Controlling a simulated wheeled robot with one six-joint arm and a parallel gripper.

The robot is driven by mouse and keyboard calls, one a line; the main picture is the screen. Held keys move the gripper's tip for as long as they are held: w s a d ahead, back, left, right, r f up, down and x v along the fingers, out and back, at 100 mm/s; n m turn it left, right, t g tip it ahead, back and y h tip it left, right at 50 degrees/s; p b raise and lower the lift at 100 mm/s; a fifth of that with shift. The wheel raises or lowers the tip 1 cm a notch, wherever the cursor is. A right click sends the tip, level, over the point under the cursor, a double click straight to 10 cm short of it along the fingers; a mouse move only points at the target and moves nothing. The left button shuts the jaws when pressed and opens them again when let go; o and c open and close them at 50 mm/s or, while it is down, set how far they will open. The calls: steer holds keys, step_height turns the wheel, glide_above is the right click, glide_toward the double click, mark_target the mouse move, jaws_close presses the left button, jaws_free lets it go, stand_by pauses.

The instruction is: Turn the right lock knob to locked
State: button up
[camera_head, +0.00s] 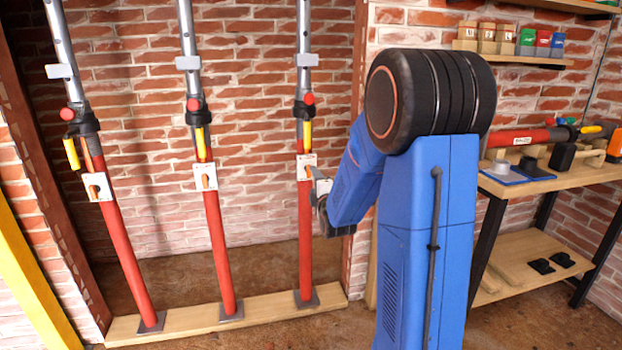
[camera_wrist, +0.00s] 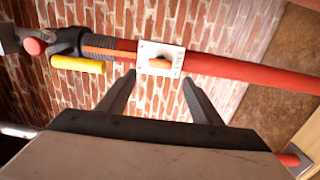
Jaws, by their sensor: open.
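The right prop is a red and silver post (camera_head: 305,235) standing on a wooden plank. Its lock is a white plate (camera_head: 306,166) with an orange knob, at mid height. In the wrist view the same white lock plate (camera_wrist: 160,58) lies just beyond the fingertips, with a dark centre; the knob's exact setting is hard to tell. My gripper (camera_wrist: 157,80) is open and empty, its two dark fingers on either side of the plate's lower edge in the picture. In the head view my gripper (camera_head: 318,183) is close to the right of the plate, partly hidden by my blue arm.
Two similar posts, the middle one (camera_head: 218,240) and the left one (camera_head: 125,245), stand to the left with their own plates. A yellow handle (camera_head: 307,134) hangs above the right plate. A workbench (camera_head: 545,180) with tools stands at the right. The brick wall is behind.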

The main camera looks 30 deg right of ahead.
steer(key=v, duration=0.9)
steer(key=shift+s, duration=0.15)
steer(key=s+a+f+m+g+y, duration=0.1)
steer(key=s+a+m+g, duration=0.3)
steer(key=s, duration=0.7)
steer(key=s+a+m+g+y, duration=0.2)
steer(key=s+a+m+g, duration=0.2)
steer(key=s, duration=0.8)
steer(key=s+a+f+m+g+y, duration=0.1)
steer(key=s+a+m+g+y, duration=0.1)
steer(key=s+a+m+g, duration=0.2)
steer(key=s+a+m, duration=0.3)
steer(key=s+a, duration=0.3)
steer(key=s, duration=0.2)
steer(key=shift+a+f+g, duration=0.25)
steer(key=shift+f+g, duration=0.05)
